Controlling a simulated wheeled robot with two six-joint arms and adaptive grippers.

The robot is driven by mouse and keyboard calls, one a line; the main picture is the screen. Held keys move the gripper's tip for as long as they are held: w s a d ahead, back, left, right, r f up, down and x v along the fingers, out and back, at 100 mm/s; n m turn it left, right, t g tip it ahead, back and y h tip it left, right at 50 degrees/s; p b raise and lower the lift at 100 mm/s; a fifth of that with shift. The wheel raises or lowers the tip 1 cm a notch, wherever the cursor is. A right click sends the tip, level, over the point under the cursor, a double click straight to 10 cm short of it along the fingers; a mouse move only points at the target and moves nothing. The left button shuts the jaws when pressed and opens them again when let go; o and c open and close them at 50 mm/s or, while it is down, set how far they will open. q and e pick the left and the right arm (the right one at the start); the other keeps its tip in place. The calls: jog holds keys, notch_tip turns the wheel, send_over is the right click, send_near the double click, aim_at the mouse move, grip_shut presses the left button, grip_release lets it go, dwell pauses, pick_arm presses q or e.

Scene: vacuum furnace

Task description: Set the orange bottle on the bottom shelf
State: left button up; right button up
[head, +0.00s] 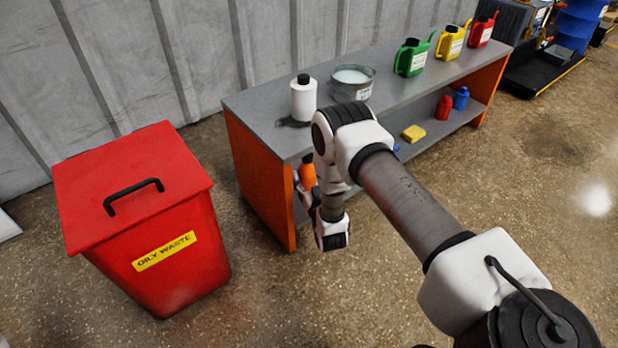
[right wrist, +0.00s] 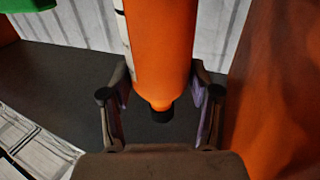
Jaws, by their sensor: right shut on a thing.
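The orange bottle (head: 307,174) shows in part in the head view, at the near left end of the shelf unit and beside its orange end panel (head: 262,180). My right gripper (right wrist: 160,88) is shut on the orange bottle (right wrist: 160,45), with one finger on each side. The bottle's dark cap (right wrist: 161,113) shows between the fingers in the right wrist view. In the head view my right wrist hides much of the gripper. The bottom shelf (head: 436,136) is grey, its left part largely hidden by my arm. I cannot tell whether the bottle touches it. My left gripper is out of view.
A yellow block (head: 413,133), a red bottle (head: 444,107) and a blue bottle (head: 461,98) occupy the bottom shelf. A red waste bin (head: 140,220) stands left; floor between is clear.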

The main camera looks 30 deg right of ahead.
jog(key=o, duration=1.5)
jog(key=shift+s+r, duration=0.1)
jog(key=shift+r, duration=0.05)
jog(key=s+a+f+n+g+y+p, duration=0.1)
jog(key=s+a+f+g+p, duration=0.2)
jog(key=s, duration=0.5)
jog(key=s+a+f+g+y+p, duration=0.1)
jog(key=s+a+f+g+y, duration=0.1)
jog(key=s+a+g, duration=0.35)
jog(key=s+a+f+n+g+y+p, duration=0.1)
jog(key=s+f+g+p, duration=0.1)
jog(key=s, duration=0.8)
jog(key=s+a+r+g, duration=0.1)
jog(key=s+g, duration=0.1)
jog(key=s, duration=0.2)
jog(key=s+a+r+g+y, duration=0.1)
jog(key=s+g, duration=0.1)
jog(key=s, duration=0.3)
jog(key=s+a+n+g, duration=0.1)
jog(key=s+g, duration=0.1)
jog(key=s, duration=0.3)
jog(key=shift+a+r+g+y, duration=0.3)
jog(key=shift+r+g, duration=0.05)
jog(key=shift+r, duration=0.05)
